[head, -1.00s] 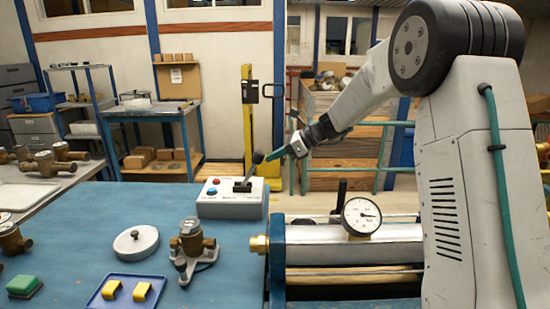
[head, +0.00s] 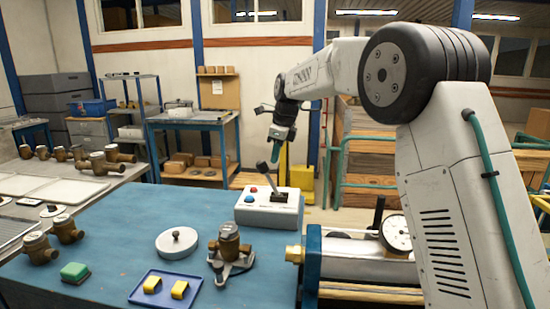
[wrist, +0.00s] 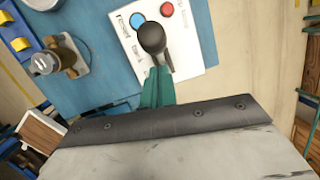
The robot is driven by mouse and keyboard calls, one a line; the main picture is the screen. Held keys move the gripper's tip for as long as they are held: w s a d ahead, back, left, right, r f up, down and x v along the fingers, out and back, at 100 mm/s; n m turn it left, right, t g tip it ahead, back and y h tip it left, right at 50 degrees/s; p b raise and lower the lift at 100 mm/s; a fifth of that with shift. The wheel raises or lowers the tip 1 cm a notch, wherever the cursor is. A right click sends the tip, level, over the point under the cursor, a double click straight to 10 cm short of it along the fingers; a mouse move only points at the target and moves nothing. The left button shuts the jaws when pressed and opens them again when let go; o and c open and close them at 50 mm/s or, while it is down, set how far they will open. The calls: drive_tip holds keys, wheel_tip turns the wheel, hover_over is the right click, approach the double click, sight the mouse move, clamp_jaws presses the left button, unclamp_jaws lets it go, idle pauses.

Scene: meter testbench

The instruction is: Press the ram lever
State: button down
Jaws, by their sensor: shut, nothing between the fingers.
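The ram lever (head: 262,166) is a dark stick with a round knob, rising from a slot in a white control box (head: 262,215). It leans to the left in the head view. My gripper (head: 275,158) points down just above and beside the lever, its green fingers shut and empty. In the wrist view the lever's dark knob (wrist: 152,38) lies just beyond the closed fingertips (wrist: 160,72), and its shaft runs down beside them. I cannot tell whether they touch. A red button (wrist: 166,9) and a blue button sit on the box.
A bench cylinder with a dial gauge (head: 397,232) lies to the right.

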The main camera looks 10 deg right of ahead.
sight(265, 163)
drive_tip(key=shift+w+a+f+h, duration=0.1)
drive_tip(key=shift+w+a+h, duration=0.2)
drive_tip(key=shift+a, duration=0.35)
drive_tip(key=shift+w+a+f, duration=0.1)
drive_tip(key=shift+w+a, duration=0.1)
drive_tip(key=shift+a, duration=0.6)
drive_tip(key=shift+d, duration=0.1)
drive_tip(key=d+v, duration=0.2)
drive_tip(key=v, duration=1.1)
drive_tip(key=shift+s, duration=0.35)
